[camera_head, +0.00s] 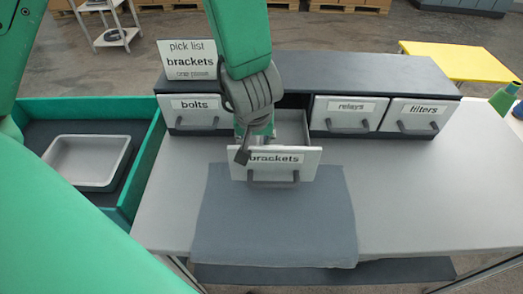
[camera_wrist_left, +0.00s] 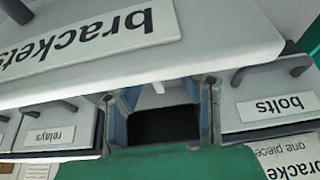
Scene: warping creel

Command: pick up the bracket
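The drawer labelled brackets (camera_head: 308,160) is pulled open from the dark cabinet. My left gripper (camera_head: 243,152) points down into this drawer, just behind its front panel. In the left wrist view the two fingers of my left gripper (camera_wrist_left: 163,112) stand apart, and the drawer's front panel (camera_wrist_left: 185,45) shows upside down. A small pale piece (camera_wrist_left: 158,87) shows between the fingers; I cannot tell whether it is a bracket or part of the drawer. My gripper and the front panel hide most of the drawer's inside. My right gripper is not in view.
Closed drawers for bolts (camera_head: 188,121), relays (camera_head: 340,123) and filters (camera_head: 410,126) flank the open one. A sign (camera_head: 188,72) reads pick list, brackets. A pale tray (camera_head: 62,160) sits in a green bin (camera_head: 140,175) at left. The grey mat (camera_head: 270,225) is clear.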

